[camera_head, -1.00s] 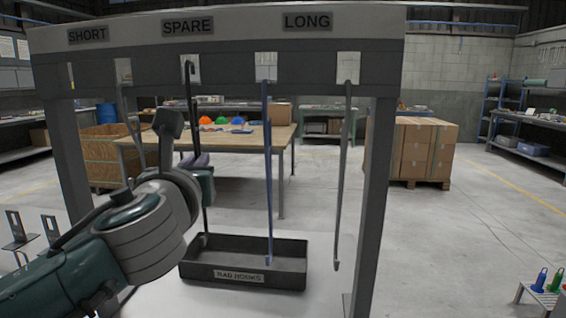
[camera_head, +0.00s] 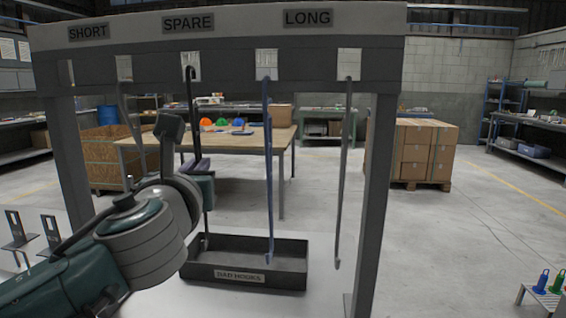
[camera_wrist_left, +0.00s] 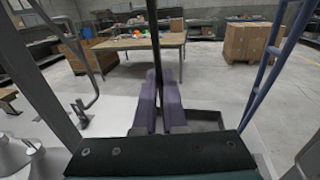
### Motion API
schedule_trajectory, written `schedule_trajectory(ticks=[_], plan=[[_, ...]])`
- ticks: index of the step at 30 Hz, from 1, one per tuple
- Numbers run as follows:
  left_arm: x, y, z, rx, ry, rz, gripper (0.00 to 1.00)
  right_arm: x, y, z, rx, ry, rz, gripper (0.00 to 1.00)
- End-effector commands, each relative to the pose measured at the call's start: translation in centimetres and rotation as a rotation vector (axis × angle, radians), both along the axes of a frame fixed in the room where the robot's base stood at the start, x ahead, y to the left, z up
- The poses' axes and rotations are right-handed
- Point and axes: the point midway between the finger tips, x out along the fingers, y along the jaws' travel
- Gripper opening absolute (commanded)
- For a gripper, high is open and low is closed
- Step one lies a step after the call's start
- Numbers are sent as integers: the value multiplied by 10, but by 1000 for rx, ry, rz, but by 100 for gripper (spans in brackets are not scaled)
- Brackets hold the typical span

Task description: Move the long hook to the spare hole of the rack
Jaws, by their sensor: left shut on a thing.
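The rack (camera_head: 225,66) is a grey frame with square holes under the labels SHORT, SPARE and LONG. My left gripper (camera_head: 201,168) is shut on the shaft of a dark long hook (camera_head: 192,110), which hangs upright under the SPARE label. Its bent top overlaps the spare hole (camera_head: 195,60); I cannot tell whether it rests in it. In the left wrist view, the purple fingers (camera_wrist_left: 160,105) close around the dark shaft (camera_wrist_left: 156,45). A blue hook (camera_head: 267,170) and a grey hook (camera_head: 343,170) hang to the right. My right gripper is out of view.
A black tray labelled BAD HOOKS (camera_head: 285,277) stands below the rack, behind the held hook's lower end. A shorter grey hook (camera_head: 128,110) hangs left of the held hook, close to my arm. The rack's right post (camera_head: 376,190) bounds the hanging space.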

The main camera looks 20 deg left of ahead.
Motion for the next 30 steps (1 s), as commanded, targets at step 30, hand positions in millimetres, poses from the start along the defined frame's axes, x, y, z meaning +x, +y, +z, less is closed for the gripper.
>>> schedule_trajectory(ticks=[30], plan=[[0,0,-15,1,0,0,12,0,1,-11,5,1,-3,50]])
